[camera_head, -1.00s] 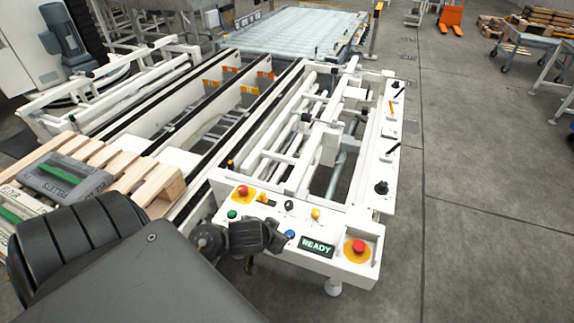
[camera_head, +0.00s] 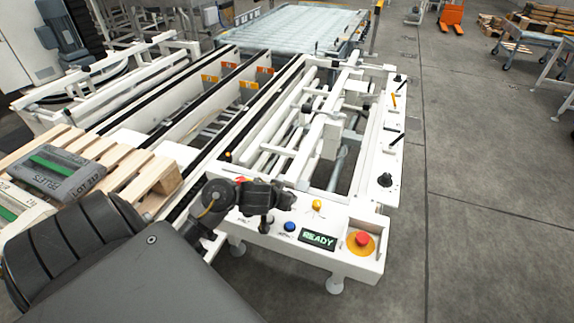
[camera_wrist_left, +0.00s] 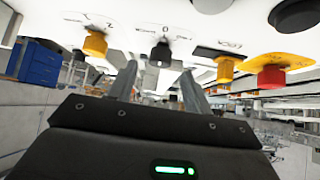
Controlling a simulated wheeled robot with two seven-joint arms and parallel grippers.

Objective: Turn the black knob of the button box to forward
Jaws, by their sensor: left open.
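In the left wrist view, which shows the panel upside down, the black knob (camera_wrist_left: 160,52) sits on the white button box (camera_wrist_left: 210,20), with a "0" mark beside it. My left gripper (camera_wrist_left: 159,85) is open, its two fingers on either side of the knob in the picture; contact cannot be told. In the head view my left gripper (camera_head: 277,212) is over the left half of the button box (camera_head: 338,240) and hides the black knob. My right gripper is not in view.
On the box are a yellow knob (camera_head: 317,204), a blue button (camera_head: 289,227), a READY display (camera_head: 317,239) and a red emergency stop (camera_head: 361,239). Wooden pallets (camera_head: 150,180) stand at left.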

